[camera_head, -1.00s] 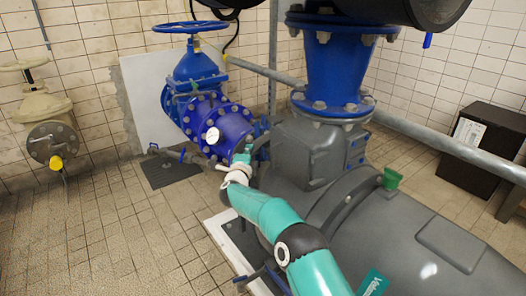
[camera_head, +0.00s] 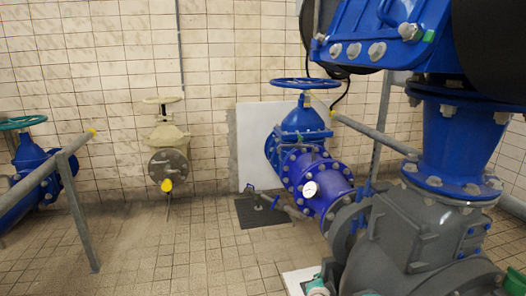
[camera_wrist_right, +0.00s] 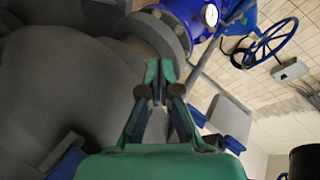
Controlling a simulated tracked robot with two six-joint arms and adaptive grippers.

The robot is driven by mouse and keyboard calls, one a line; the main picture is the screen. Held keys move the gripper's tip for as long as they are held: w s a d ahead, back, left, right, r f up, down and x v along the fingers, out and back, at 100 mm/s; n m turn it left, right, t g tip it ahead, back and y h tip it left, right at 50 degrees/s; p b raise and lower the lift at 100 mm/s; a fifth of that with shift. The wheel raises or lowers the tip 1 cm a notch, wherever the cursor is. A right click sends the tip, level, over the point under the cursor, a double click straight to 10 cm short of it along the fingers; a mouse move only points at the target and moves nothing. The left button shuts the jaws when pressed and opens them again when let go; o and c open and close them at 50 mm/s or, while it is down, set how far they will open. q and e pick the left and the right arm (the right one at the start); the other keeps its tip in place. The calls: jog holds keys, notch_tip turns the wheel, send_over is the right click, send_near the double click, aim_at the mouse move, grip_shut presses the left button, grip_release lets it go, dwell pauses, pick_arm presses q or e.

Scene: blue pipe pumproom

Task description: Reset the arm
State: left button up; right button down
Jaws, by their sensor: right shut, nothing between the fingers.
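My right gripper (camera_wrist_right: 160,72) shows in the wrist view with its two green fingers together and nothing between them. In the head view only a small teal and white piece of my right arm shows at the bottom edge, left of the grey pump casing (camera_head: 415,240). In the wrist view the gripper is in front of the large grey casing (camera_wrist_right: 65,85), with a grey flange and blue pipe beyond the fingertips. I cannot tell how far apart they are. My left arm and gripper are not in view.
A blue valve with a handwheel (camera_head: 305,84) and a round gauge (camera_head: 310,189) stands left of the pump. A cream valve (camera_head: 167,140) is at the back wall. A grey railing (camera_head: 78,212) stands at left. The tiled floor (camera_head: 170,250) between is mostly clear.

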jog(key=s+a+f+n+g+y, duration=0.2)
jog(key=s+f+n+g, duration=0.15)
jog(key=s+f, duration=0.55)
jog(key=s+a+f+n+g+y, duration=0.1)
jog(key=s+f+n+g+y, duration=0.25)
jog(key=s, duration=0.95)
jog(key=s+a+f+n+g+y, duration=0.1)
jog(key=s+a+n+g, duration=0.15)
jog(key=s, duration=0.85)
jog(key=s+a+f+n+g, duration=0.1)
jog(key=s+f+n+g, duration=0.15)
jog(key=s, duration=0.75)
notch_tip(320, 180, up, 25)
jog(key=s+p, duration=0.1)
jog(key=p, duration=2.3)
jog(key=shift+s+d+r+g+p, duration=0.15)
jog(key=shift+s+r+g+p, duration=0.05)
jog(key=shift+s+g+p, duration=0.1)
